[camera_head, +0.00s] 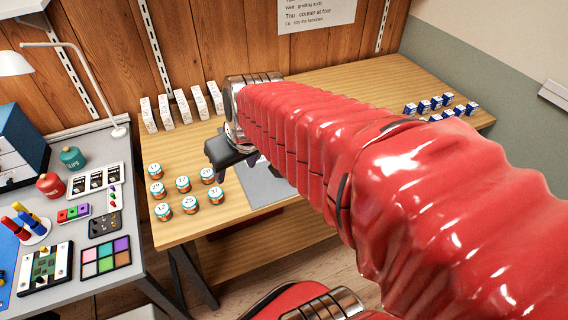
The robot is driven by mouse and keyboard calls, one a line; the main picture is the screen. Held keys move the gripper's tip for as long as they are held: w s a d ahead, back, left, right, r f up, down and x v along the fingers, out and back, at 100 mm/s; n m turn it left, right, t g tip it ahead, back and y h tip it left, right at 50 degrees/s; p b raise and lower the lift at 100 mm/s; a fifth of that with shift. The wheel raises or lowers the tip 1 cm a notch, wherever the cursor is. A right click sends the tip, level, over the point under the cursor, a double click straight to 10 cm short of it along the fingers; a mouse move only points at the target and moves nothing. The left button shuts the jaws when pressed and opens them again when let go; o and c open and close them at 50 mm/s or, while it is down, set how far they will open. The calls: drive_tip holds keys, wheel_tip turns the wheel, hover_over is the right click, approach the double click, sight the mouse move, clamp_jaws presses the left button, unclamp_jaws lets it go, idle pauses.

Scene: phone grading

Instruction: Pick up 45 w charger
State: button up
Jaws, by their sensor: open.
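I cannot tell for sure which thing is the 45 w charger; no wattage is readable. Upright white boxes (166,110) stand in a row at the back of the wooden table (320,84). Small blue-and-white boxes (436,103) stand in two rows at the table's right. Round tubs (183,184) with numbered white tops stand at its front left. My gripper (234,170) is open, above the table to the right of the tubs. Its dark fingers are partly visible, and I see nothing held. My red-sleeved arm hides much of the table's middle and front.
A grey mat (262,186) lies under my gripper. The grey bench (140,268) at left holds a lamp (84,75), a red jar (50,186), a green jar (72,157), a colour palette (105,257) and a peg stand (33,232). Bare wood shows behind my arm.

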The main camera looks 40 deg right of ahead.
drive_tip(key=w+d+f+m, duration=0.1)
drive_tip(key=d+f, duration=0.4)
drive_tip(key=d, duration=0.6)
drive_tip(key=w+d+f+m, duration=0.1)
drive_tip(key=d+f, duration=0.4)
drive_tip(key=d, duration=0.6)
drive_tip(key=shift+w+f+g+h, duration=0.3)
drive_tip(key=shift+w+g+h, duration=0.1)
drive_tip(key=shift+w, duration=0.2)
drive_tip(key=shift+d+f, duration=0.1)
drive_tip(key=shift+x, duration=4.2)
drive_tip(key=shift+w, duration=0.1)
drive_tip(key=shift+w+x, duration=0.1)
drive_tip(key=shift+x, duration=1.2)
drive_tip(key=shift+w+x, duration=0.15)
drive_tip(key=shift+x, duration=1.1)
